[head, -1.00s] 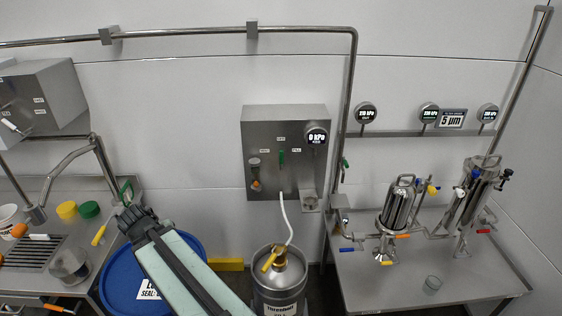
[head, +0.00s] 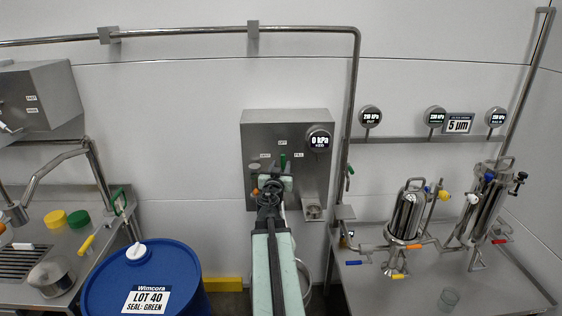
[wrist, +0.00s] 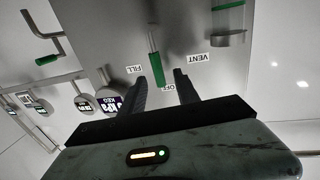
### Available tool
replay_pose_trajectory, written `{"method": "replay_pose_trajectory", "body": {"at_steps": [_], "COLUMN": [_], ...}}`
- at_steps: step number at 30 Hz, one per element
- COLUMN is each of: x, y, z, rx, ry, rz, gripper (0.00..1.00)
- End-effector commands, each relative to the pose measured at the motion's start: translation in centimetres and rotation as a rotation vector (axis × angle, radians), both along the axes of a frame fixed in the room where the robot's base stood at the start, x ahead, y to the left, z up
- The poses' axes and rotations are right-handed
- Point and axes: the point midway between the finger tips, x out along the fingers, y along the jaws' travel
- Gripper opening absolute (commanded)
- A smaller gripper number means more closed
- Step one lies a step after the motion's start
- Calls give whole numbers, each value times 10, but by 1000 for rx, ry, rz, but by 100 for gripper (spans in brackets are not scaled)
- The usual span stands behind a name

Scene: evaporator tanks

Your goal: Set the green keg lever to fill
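The green keg lever (wrist: 158,58) is on a steel wall panel (head: 318,125), between the FILL label (wrist: 133,69) and the VENT label (wrist: 197,57) and pointing at the OFF label (wrist: 174,90). In the head view its green end (head: 283,159) shows just above my gripper (head: 273,172), which hides the rest. The wrist view is upside down; there my gripper (wrist: 160,76) is open, its dark fingers apart, with the lever's end near the gap between the fingertips. I cannot tell whether they touch it.
A KEG gauge (head: 319,140) on the panel reads 0 kPa. A blue drum (head: 185,270) stands left of my arm. Filter housings (head: 408,212) stand on the right table (head: 420,290). A vertical pipe (head: 350,110) runs beside the panel.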

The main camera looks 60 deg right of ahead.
Motion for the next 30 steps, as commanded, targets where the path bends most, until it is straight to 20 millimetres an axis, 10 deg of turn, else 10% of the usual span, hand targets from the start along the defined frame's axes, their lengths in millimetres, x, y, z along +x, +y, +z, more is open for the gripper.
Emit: {"method": "replay_pose_trajectory", "body": {"at_steps": [6, 15, 19, 30], "x": [3, 4, 4, 5], "y": [-43, -48, -47, -47], "z": [0, 0, 0, 0], "rx": [0, 0, 0, 0], "ry": [0, 0, 0, 0], "rz": [-8, -7, -7, -5], "gripper": [38, 38, 2, 0]}}
